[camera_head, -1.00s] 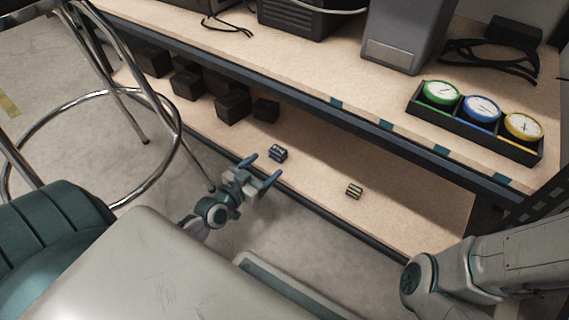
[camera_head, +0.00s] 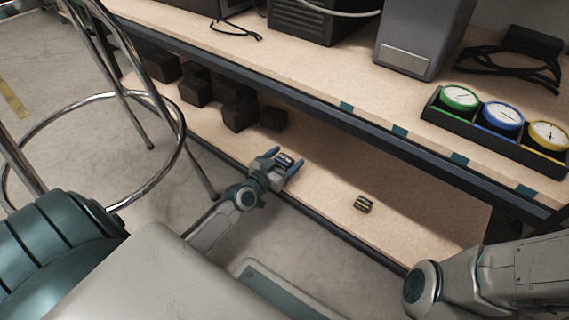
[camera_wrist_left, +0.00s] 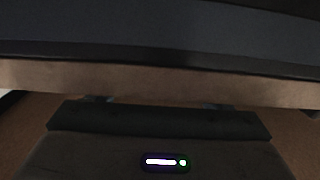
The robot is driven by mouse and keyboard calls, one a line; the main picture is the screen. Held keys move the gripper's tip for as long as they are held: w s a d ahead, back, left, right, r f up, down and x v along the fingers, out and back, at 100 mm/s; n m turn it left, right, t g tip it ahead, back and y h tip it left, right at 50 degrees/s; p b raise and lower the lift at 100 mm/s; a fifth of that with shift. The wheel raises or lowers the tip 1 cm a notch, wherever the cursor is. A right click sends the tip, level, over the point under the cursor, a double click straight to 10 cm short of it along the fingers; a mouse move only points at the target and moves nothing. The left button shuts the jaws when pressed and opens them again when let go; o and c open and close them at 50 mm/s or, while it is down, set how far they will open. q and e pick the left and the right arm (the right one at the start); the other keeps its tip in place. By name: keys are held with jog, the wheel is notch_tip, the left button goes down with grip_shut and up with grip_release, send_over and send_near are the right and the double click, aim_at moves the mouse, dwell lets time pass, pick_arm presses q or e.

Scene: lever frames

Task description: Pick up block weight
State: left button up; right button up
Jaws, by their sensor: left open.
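A small dark block weight with blue and pale bands (camera_head: 284,161) sits on the lower shelf near its front edge. My left gripper (camera_head: 285,159) is open, its two blue fingers on either side of this block; I cannot tell whether they touch it. A second small block weight with dark and yellow bands (camera_head: 362,204) lies on the same shelf to the right, clear of the gripper. In the left wrist view the dark gripper housing (camera_wrist_left: 160,120) fills the lower part and the block cannot be made out. My right gripper is out of view.
The upper shelf's dark front beam (camera_head: 330,113) runs above the lower shelf (camera_head: 420,222). Several dark cubes (camera_head: 238,112) stand at left on the lower shelf. Green, blue and yellow dials (camera_head: 500,115) sit above. A metal stool (camera_head: 178,150) stands at left.

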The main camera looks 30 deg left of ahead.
pick_arm(q)
jog(key=shift+w+d, duration=0.1)
jog(key=shift+w, duration=0.65)
jog(key=c, duration=1.2)
jog(key=shift+c, duration=1.1)
jog(key=shift+r, duration=0.15)
